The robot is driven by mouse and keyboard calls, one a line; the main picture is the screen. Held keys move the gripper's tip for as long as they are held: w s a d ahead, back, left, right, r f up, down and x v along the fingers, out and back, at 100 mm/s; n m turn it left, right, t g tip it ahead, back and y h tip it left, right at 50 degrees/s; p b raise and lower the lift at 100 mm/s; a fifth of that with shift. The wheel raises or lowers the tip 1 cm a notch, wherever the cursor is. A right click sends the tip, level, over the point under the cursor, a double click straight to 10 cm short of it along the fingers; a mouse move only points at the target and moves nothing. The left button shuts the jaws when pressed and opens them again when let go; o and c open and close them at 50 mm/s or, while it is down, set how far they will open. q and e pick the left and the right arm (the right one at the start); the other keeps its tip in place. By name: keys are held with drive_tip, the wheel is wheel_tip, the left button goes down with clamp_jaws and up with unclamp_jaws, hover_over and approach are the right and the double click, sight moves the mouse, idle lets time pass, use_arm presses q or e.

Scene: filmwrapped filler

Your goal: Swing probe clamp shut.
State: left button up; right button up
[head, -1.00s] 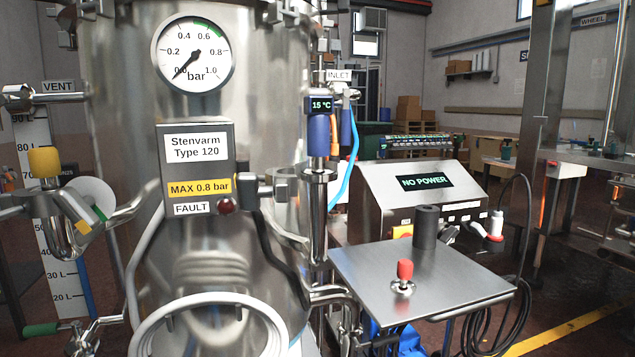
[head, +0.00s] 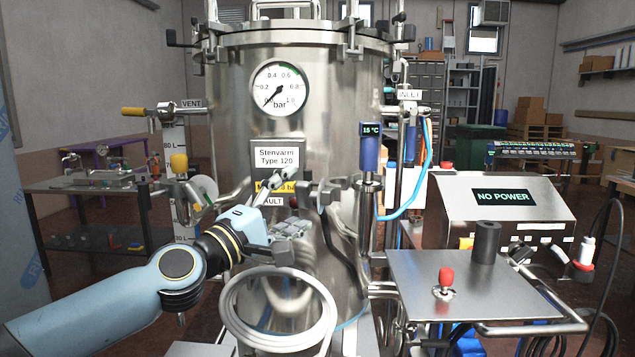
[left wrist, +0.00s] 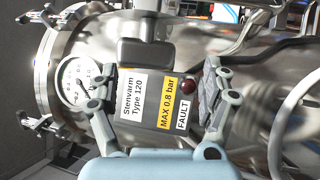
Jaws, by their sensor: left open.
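The blue probe (head: 370,152) with a 15 °C display stands upright in a steel fitting (head: 370,188) at the tank's right side. A dark clamp-like part (head: 330,192) projects left of that fitting, beside the label box; I cannot tell whether it is open or shut. My left gripper (head: 298,203) is open and empty, in front of the label box and left of the clamp-like part. In the left wrist view its spread fingers (left wrist: 160,75) frame the Stenvarm label box (left wrist: 150,105). My right gripper is not in view.
The steel tank (head: 225,90) fills the centre. A steel shelf (head: 415,280) with a red knob (head: 446,277) and a NO POWER console (head: 480,200) stand right. The vent handle (head: 135,111) is left.

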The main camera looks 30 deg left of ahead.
sight(315, 185)
use_arm(q)
drive_tip(key=x, duration=0.6)
drive_tip(key=shift+w+p, duration=0.15)
drive_tip(key=shift+p, duration=0.2)
